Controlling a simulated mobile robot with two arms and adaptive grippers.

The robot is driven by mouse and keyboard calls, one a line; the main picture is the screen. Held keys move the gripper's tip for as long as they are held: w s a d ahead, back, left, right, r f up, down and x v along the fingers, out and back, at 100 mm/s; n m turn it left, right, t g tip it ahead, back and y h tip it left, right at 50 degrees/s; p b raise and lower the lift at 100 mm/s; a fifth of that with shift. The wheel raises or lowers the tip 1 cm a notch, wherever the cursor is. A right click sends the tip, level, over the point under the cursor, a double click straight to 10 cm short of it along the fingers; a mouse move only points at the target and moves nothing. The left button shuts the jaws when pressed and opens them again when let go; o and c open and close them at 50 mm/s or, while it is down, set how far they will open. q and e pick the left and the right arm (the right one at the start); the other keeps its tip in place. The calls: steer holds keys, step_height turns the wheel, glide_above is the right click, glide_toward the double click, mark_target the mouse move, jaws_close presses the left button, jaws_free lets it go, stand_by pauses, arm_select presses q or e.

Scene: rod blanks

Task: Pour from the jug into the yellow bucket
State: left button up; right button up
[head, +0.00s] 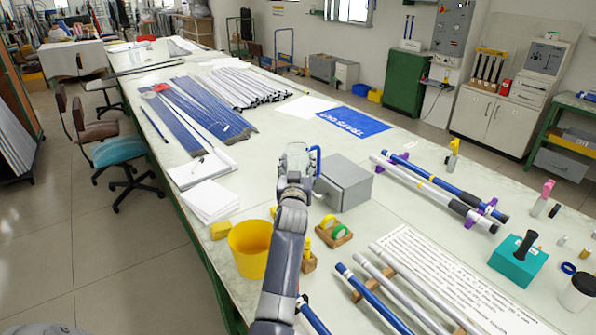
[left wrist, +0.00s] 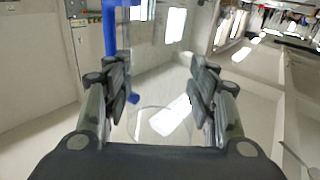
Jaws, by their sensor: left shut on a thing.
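The clear jug (head: 297,158) with a blue handle (head: 318,161) is in my left gripper (head: 295,180), above the table beside the grey metal box. It looks about upright; I cannot tell what is inside. In the left wrist view the see-through jug (left wrist: 160,122) is between the two fingers of my left gripper (left wrist: 162,88), with the blue handle on the left. The yellow bucket (head: 250,262) stands near the table's left edge, left of my left forearm and nearer to me than the jug. My forearm is close to its right side. My right gripper is not in view.
A grey metal box (head: 346,186) stands right of the jug. White paper (head: 210,201) and a yellow block (head: 220,230) lie beyond the bucket. A wooden holder with tape rolls (head: 335,235) is right of my forearm. Rods lie on racks at right.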

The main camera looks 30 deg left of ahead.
arm_select(q)
steer(key=n+b, duration=0.1)
steer(key=b, duration=0.1)
steer(key=shift+s+a+f+t+b, duration=0.25)
steer(key=shift+s+f+t+b, duration=0.05)
steer(key=shift+s+f, duration=0.1)
steer(key=b, duration=0.2)
steer(key=s+n+y+b, duration=0.1)
steer(key=s+a+n+t+b, duration=0.1)
steer(key=b, duration=0.1)
steer(key=shift+f+y+b, duration=0.25)
steer(key=shift+y+b, duration=0.05)
steer(key=shift+y, duration=0.1)
steer(key=s+n+y+b, duration=0.1)
steer(key=n+b, duration=0.1)
steer(key=shift+s+a+r+b, duration=0.1)
steer(key=shift+s+a+b, duration=0.1)
steer(key=shift+b, duration=0.1)
steer(key=shift+r, duration=0.1)
steer(key=shift+t, duration=0.3)
